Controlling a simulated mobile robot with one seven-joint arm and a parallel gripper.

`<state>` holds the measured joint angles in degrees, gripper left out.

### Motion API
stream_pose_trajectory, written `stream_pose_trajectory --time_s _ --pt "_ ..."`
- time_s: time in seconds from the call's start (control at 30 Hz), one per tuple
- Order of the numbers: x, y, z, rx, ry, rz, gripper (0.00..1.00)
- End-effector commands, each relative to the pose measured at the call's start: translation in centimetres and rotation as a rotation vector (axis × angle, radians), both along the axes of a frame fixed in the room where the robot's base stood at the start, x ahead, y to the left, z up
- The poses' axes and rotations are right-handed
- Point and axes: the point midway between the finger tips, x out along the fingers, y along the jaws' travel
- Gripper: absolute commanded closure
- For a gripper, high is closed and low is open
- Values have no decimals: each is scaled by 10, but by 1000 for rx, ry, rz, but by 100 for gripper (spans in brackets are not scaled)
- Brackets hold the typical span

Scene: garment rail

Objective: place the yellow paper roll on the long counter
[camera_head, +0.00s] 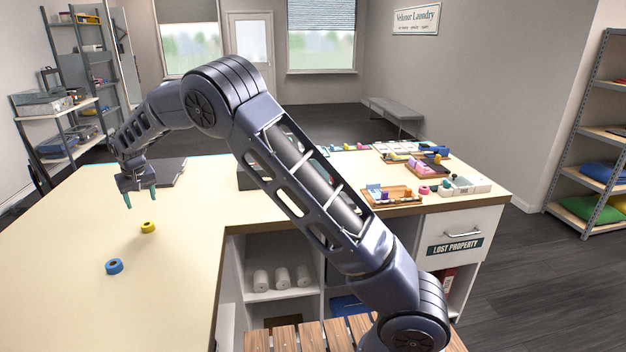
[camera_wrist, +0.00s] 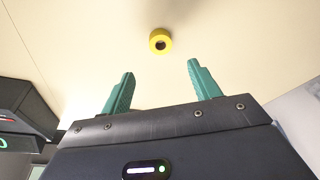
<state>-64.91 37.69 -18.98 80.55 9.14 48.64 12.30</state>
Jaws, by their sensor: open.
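The yellow paper roll (camera_head: 148,227) stands on the long counter (camera_head: 185,275), on its left part. It also shows in the wrist view (camera_wrist: 160,41), beyond my fingertips, with its dark core hole visible. My gripper (camera_head: 141,199) is open and empty, with its green fingers pointing down above the counter. In the wrist view the fingers (camera_wrist: 160,80) are spread apart and the roll appears between their lines, not touching them.
A blue roll (camera_head: 114,266) stands on the counter nearer the front. A dark flat object (camera_head: 166,172) lies behind my gripper. Trays with small items (camera_head: 392,197) crowd the counter's right end. White rolls (camera_head: 281,278) sit on a shelf below. The counter around the yellow roll is clear.

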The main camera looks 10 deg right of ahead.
Motion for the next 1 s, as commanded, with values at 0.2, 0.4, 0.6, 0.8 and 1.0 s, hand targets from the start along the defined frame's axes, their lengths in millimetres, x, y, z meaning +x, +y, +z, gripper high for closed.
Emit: stream_pose_trajectory --time_s 0.2,0.4,0.6,0.8,1.0 --pt "20 -52 33 20 11 -47 38" --pt "40 -151 85 51 28 -121 38" --pt "40 -249 128 77 36 -188 38" --pt "22 -342 163 101 34 -247 38" --pt "-10 -427 189 118 23 -303 38"
